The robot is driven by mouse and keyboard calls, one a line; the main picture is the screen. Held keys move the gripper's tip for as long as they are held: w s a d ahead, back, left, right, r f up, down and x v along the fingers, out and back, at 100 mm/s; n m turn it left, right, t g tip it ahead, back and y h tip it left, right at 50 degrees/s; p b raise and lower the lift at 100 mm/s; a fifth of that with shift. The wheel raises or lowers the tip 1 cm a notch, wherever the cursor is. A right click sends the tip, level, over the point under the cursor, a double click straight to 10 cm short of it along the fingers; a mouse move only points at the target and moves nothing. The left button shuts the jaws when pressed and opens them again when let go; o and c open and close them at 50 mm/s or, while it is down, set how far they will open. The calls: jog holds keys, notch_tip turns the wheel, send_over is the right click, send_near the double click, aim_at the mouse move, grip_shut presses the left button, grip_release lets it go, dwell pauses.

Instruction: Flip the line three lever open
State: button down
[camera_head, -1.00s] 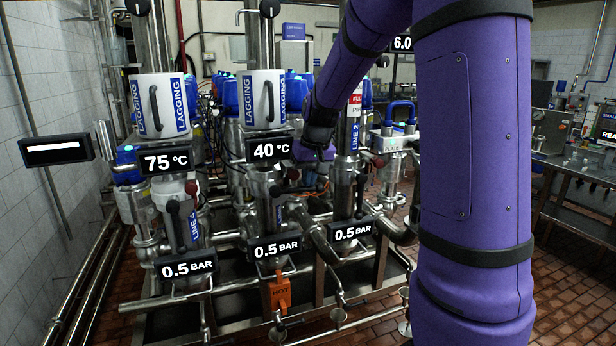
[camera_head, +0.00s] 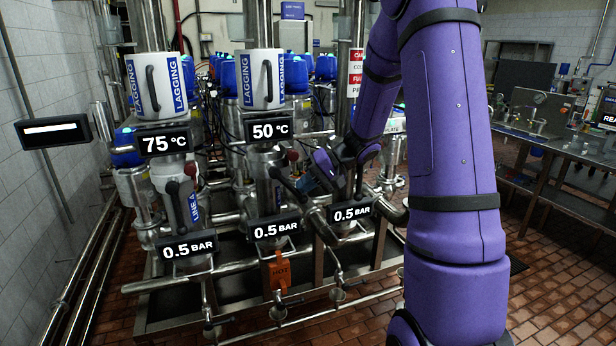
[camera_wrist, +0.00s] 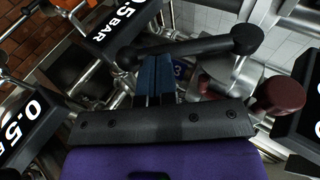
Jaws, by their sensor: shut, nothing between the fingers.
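In the wrist view, a black lever (camera_wrist: 190,50) with round ends lies across the picture just past my fingertips.
A dark red knob (camera_wrist: 280,95) is close on the right in the wrist view. Black levers stand on the left column (camera_head: 178,205) and right column (camera_head: 360,178). Pressure displays (camera_head: 350,212) and pipes crowd the area. An orange HOT tag (camera_head: 281,271) hangs below.

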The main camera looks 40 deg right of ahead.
aim_at(298, 197)
jog(key=shift+a+f+t+y, duration=0.3)
jog(key=shift+a+f+y, duration=0.1)
jog(key=shift+f+y, duration=0.45)
jog(key=shift+t+y, duration=0.3)
jog(key=shift+y, duration=0.35)
jog(key=a+f, duration=0.1)
jog(key=a, duration=0.1)
jog(key=w+a+f, duration=0.1)
jog(key=shift+w+a+f, duration=0.1)
jog(key=shift+a+f, duration=0.05)
jog(key=shift+a, duration=0.3)
